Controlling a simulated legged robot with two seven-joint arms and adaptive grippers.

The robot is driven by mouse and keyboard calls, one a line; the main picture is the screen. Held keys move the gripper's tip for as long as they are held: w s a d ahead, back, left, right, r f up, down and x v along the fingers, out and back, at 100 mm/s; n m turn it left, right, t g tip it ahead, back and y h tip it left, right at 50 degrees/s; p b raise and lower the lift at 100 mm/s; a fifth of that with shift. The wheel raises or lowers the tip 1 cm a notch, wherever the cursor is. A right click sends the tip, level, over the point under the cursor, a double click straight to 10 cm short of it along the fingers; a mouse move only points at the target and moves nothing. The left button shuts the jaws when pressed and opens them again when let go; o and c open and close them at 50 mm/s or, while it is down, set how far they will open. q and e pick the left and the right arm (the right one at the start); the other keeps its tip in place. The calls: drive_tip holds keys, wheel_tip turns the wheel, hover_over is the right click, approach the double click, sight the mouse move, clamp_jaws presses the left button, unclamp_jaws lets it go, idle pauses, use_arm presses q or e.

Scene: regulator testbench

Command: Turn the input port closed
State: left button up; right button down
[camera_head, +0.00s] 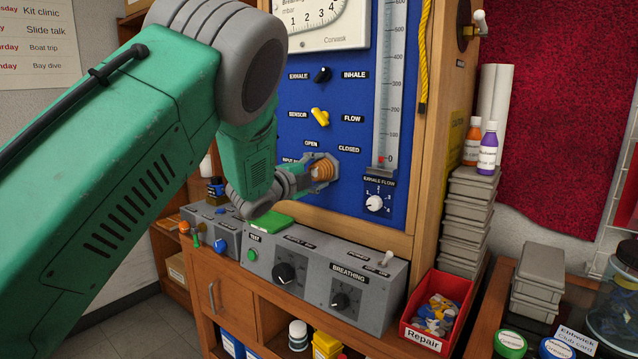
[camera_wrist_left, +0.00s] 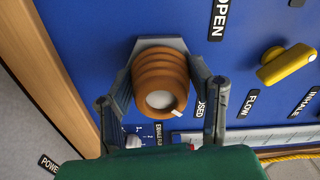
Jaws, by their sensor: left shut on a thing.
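The input port (camera_head: 324,172) is an orange-brown ribbed knob on the blue panel, between the OPEN label (camera_head: 311,144) and the CLOSED label (camera_head: 349,149). In the left wrist view the port (camera_wrist_left: 160,80) has a pale round centre and a short white mark at its lower right rim, on the side of the partly hidden CLOSED label (camera_wrist_left: 200,108). My left gripper (camera_head: 318,168) is shut on the port, with one grey finger on each side of it. My right gripper is not in view.
A yellow SENSOR/FLOW knob (camera_head: 320,117) and a black EXHALE/INHALE knob (camera_head: 322,75) sit above the port. The EXHALE FLOW dial (camera_head: 375,203) is at its lower right. Grey control boxes (camera_head: 310,270) and a red Repair bin (camera_head: 437,312) stand below.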

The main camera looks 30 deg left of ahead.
use_arm(q)
drive_tip(key=shift+f+m+b, duration=0.35)
drive_tip(key=shift+m+b, duration=0.45)
drive_tip(key=shift+m, duration=0.2)
drive_tip(key=o, duration=1.2)
drive_tip(key=shift+c, duration=0.2)
drive_tip(key=shift+w+d, duration=0.1)
drive_tip(key=shift+r, duration=0.15)
drive_tip(key=shift+s, duration=0.6)
drive_tip(key=s+a, duration=0.1)
drive_tip(key=s, duration=0.9)
drive_tip(key=shift+s, duration=0.35)
